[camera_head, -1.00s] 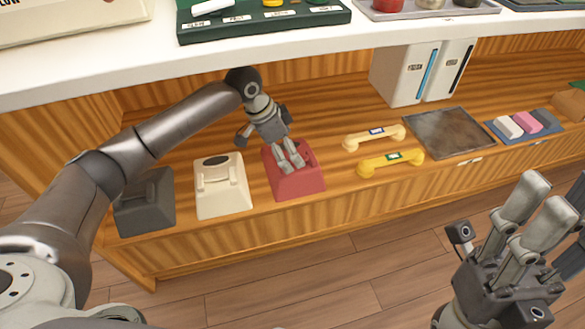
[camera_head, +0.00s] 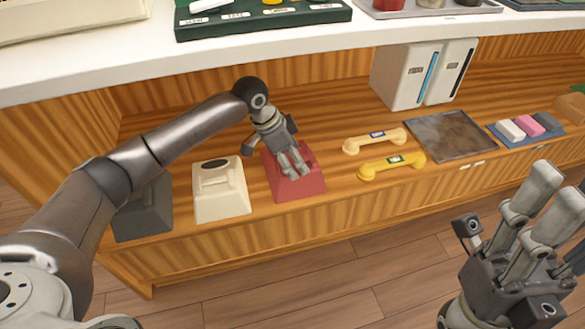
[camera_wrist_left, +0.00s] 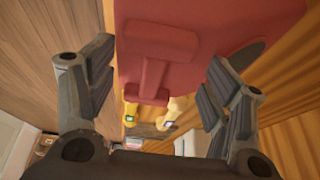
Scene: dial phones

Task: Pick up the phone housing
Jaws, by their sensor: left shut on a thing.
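A red phone housing (camera_head: 308,186) stands on the wooden shelf, at the right end of a row of housings. My left gripper (camera_head: 284,160) is at it from above and is shut on it. In the left wrist view the red housing (camera_wrist_left: 205,45) fills the top middle, with fingers on both sides of it; the exact contact points are hard to see. A cream housing (camera_head: 221,195) and a dark grey housing (camera_head: 143,213) stand to its left, the grey one partly behind my arm. My right gripper (camera_head: 510,215) is open and empty at the lower right, in front of the shelf.
Two handsets, a cream one (camera_head: 374,140) and a yellow one (camera_head: 392,166), lie right of the red housing. Beyond them are a dark tray (camera_head: 449,135), a blue tray of blocks (camera_head: 527,128) and white boxes (camera_head: 405,75). A white counter (camera_head: 290,42) overhangs the shelf.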

